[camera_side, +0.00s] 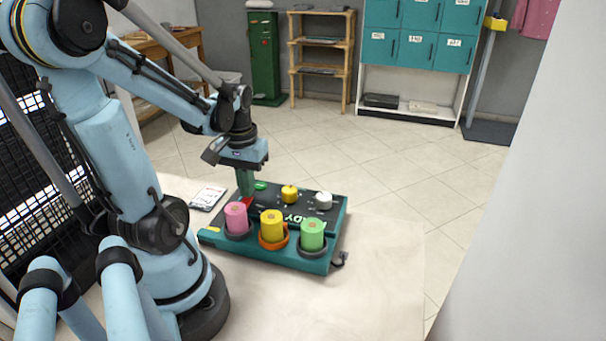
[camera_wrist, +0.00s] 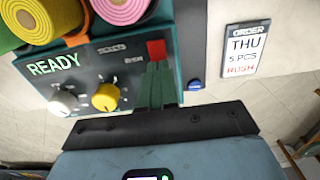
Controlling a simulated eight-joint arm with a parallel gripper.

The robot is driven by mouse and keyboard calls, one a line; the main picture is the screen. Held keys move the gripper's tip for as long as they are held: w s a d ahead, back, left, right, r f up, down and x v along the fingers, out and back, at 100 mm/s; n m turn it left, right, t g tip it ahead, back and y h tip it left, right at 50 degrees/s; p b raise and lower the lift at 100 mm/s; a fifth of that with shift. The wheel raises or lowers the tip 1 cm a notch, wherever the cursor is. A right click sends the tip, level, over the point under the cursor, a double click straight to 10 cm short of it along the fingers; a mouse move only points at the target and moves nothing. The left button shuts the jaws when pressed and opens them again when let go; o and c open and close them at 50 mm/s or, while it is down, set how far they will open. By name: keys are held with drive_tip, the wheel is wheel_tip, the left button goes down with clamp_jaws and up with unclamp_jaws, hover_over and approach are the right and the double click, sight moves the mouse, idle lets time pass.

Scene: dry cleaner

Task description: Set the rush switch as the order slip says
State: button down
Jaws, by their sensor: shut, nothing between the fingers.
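The order slip (camera_wrist: 245,52) reads THU, 5 PCS and RUSH, with RUSH in red. It also lies left of the panel in the side view (camera_side: 208,198). The dark control panel (camera_wrist: 95,75) has a teal edge and a READY label. The red rush switch (camera_wrist: 157,50) sits near the panel's slip-side edge, beside a small label; the side view shows a bit of its red (camera_side: 247,201). My gripper (camera_wrist: 157,66) is shut and empty, its green fingertips right at the switch. I cannot tell whether they touch it. The fingers hide part of the switch, and its setting is unclear.
A yellow knob (camera_wrist: 106,97) and a white knob (camera_wrist: 63,103) stand on the panel. Pink (camera_side: 236,217), yellow (camera_side: 272,225) and green (camera_side: 312,234) rolls stand upright along its front. The table right of the panel is clear.

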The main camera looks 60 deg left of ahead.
drive_tip(key=shift+f, duration=0.4)
drive_tip(key=shift+r, duration=3.5)
drive_tip(key=w+d+m+t, duration=0.3)
drive_tip(key=w+d+m, duration=0.1)
drive_tip(key=d, duration=0.4)
drive_tip(key=w+d+r+m+t, duration=0.1)
drive_tip(key=w+d+m+t, duration=0.3)
drive_tip(key=d, duration=0.5)
drive_tip(key=shift+w+d+m, duration=0.25)
drive_tip(key=shift+w+m, duration=0.25)
drive_tip(key=shift+w, duration=0.7)
